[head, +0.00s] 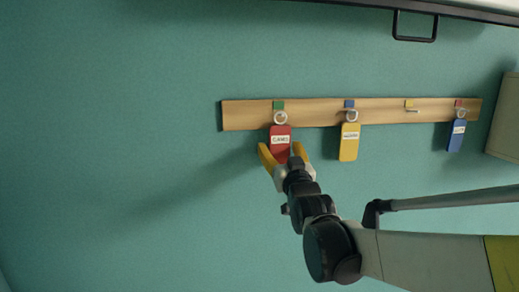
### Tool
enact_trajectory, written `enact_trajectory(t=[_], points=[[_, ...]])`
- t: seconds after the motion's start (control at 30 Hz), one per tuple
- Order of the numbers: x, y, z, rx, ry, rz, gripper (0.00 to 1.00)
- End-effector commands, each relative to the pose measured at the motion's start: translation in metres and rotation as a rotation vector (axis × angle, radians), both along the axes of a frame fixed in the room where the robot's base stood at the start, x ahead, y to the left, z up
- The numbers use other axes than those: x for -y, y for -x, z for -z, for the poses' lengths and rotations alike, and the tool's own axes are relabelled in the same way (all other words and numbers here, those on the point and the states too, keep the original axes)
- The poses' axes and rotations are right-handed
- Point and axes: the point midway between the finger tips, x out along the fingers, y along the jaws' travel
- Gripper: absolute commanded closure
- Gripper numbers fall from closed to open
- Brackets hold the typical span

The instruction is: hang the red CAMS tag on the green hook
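The red CAMS tag (280,136) hangs upright just below the green marker (278,105) on the wooden rail. Its pale ring (281,118) sits at the place of the green hook; the hook itself is too small to make out. My gripper (281,147) is at the tag's lower half, with one yellow finger to the left and one to the right. The fingertips stand wider than the tag and look apart from it. The tag's lower edge is partly hidden by my gripper.
The wooden rail (240,115) also bears a yellow tag (349,149) under a blue marker, a bare hook (412,110) under a yellow marker, and a blue tag (456,136) under a red marker. The teal wall left of the rail is clear. A beige box (503,125) stands at the right.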

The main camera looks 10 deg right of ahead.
Motion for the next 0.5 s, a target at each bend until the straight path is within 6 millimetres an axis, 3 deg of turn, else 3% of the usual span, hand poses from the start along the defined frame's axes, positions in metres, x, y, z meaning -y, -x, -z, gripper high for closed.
enact_trajectory(t=[0.33, 0.5], points=[[0.0, 0.002, 0.0, 0.0, 0.0, 0.0, 0.23], [0.0, 0.022, 0.004, 0.0, 0.0, 0.0, 0.23]])
